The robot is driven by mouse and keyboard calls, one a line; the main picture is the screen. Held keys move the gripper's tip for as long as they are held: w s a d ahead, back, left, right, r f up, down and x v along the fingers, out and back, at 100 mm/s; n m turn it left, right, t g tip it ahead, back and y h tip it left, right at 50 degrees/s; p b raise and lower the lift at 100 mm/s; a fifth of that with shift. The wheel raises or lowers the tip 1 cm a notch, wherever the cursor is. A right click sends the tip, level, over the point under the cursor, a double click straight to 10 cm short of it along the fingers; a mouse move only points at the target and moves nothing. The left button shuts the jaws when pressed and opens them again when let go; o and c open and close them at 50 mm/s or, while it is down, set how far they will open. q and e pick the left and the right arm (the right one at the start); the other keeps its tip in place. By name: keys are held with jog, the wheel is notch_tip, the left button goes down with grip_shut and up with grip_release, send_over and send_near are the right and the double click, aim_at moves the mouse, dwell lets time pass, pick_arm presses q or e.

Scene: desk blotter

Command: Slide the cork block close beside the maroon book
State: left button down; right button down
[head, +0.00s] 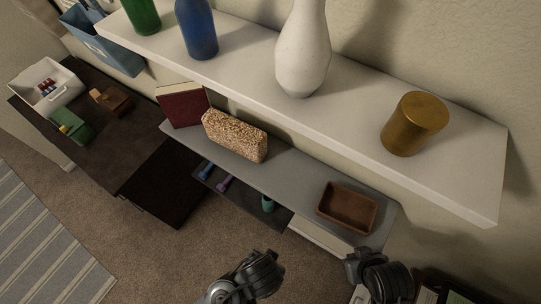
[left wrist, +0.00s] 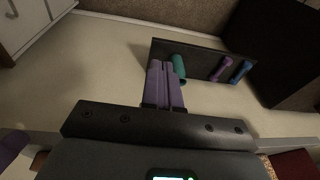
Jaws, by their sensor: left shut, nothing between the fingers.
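The cork block (head: 235,135), a speckled tan brick, stands on the grey shelf (head: 290,183) under the white shelf. The maroon book (head: 185,108) stands tilted to its left, with a small gap or near touch that I cannot settle. In the left wrist view, edges of the cork block (left wrist: 266,163) and the maroon book (left wrist: 296,165) show at the lower right. My left gripper (left wrist: 160,66) is shut and empty, with purple fingers, away from the block. In the head view only dark arm parts show at the bottom; my right gripper's fingers cannot be made out.
A brown tray (head: 347,207) sits at the right of the grey shelf. The white shelf (head: 330,100) above holds a white vase (head: 302,50), bottles and a gold canister (head: 414,123). Shelf between block and tray is clear.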

pick_arm(q)
jog(key=w+a+r+m+t+y, duration=0.1)
jog(key=w+a+m+t+y, duration=0.25)
jog(key=w, duration=0.45)
jog(key=w+a+r+m+t+y, duration=0.1)
jog(key=w+a+m+t+y, duration=0.25)
jog(key=w, duration=0.55)
jog(key=w+a+r+n+t+y, duration=0.1)
jog(key=w+a+r+t+y, duration=0.15)
jog(key=w+a+r, duration=0.45)
jog(key=w+a+r+n+t+y, duration=0.1)
jog(key=w+a+r+t, duration=0.25)
jog(key=w+r, duration=0.55)
jog(key=r+p, duration=0.1)
jog(key=p, duration=0.7)
send_over(264, 148)
jog(key=v, duration=0.5)
jog(key=f+b, duration=0.2)
jog(key=b, duration=0.1)
jog(key=f+b, duration=0.6)
jog(key=shift+w+d+f, duration=0.15)
jog(key=shift+w, duration=0.15)
jog(key=shift+f+b, duration=0.8)
jog(key=shift+b, duration=0.1)
jog(key=shift+a+r, duration=0.15)
jog(key=shift+a, duration=0.15)
jog(key=shift+w+a, duration=0.1)
jog(key=shift+a, duration=0.15)
